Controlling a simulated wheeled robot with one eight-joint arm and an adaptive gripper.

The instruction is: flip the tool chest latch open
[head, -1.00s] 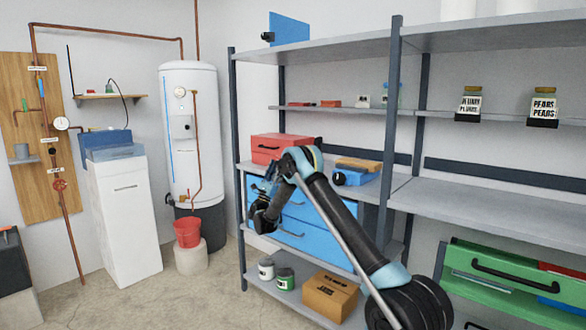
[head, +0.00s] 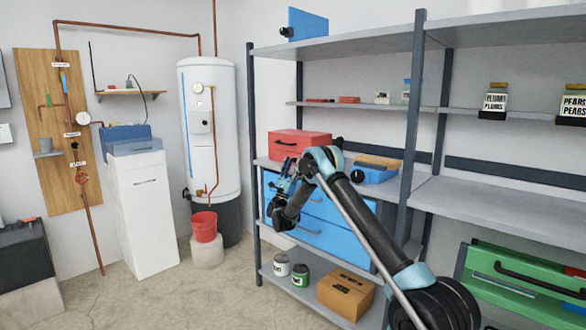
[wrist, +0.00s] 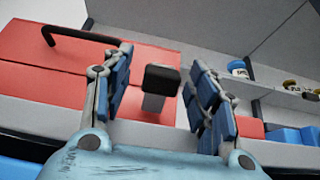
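The red tool chest (head: 301,143) sits on the grey shelf, with a dark handle on its front. In the wrist view its red body (wrist: 50,75) fills the left, with the black handle (wrist: 80,37) at upper left. A short grey latch (wrist: 153,103) with a black end stands out near the chest's right side. My gripper (wrist: 163,80) is open. Its blue-padded fingers lie on either side of the latch in the picture, with gaps both sides; contact is not visible. In the head view my gripper (head: 283,178) is in front of the shelf, below the chest.
A blue drawer unit (head: 320,235) stands under the chest's shelf. A blue and orange box (head: 375,172) sits to the chest's right. A grey shelf upright (head: 411,130) rises right of my arm. Paint cans (head: 281,265) and a cardboard box (head: 345,292) stand below.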

